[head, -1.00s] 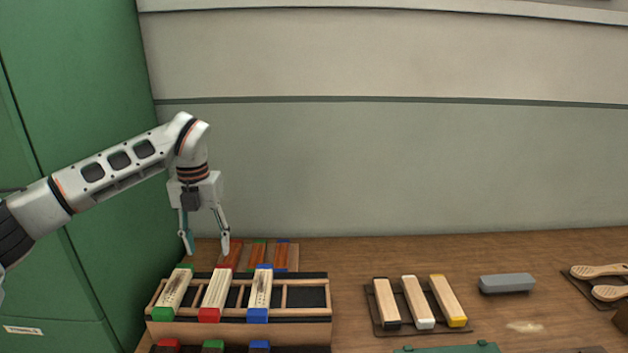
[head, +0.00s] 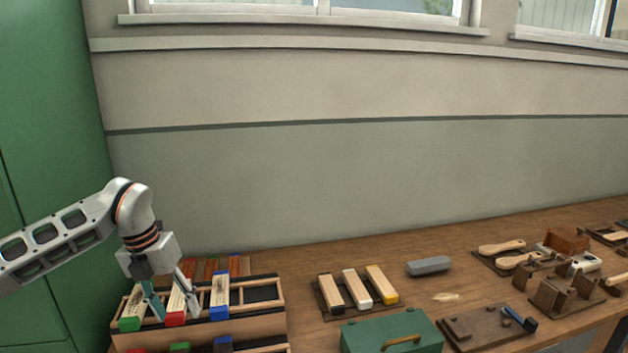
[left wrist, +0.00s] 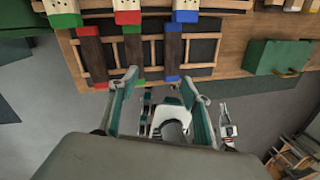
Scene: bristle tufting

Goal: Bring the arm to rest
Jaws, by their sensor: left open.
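My left gripper (head: 173,304) is in the head view at the lower left, pointing down with its two fingers apart and nothing between them. It overlaps the brush-block rack (head: 260,292) in that view. In the left wrist view its open fingers (left wrist: 160,85) lie in front of the floor, close to the near ends of dark blocks. The rack holds pale blocks with green (head: 130,323), red (head: 176,318) and blue (head: 219,312) ends. My right gripper is not clearly seen.
A tray holds three pale blocks with black, white and yellow ends (head: 383,284). A green box (head: 390,332) stands in front of it. A grey block (head: 428,265) and wooden brushes (head: 502,247) lie further right. A green cabinet (head: 40,130) stands at the left.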

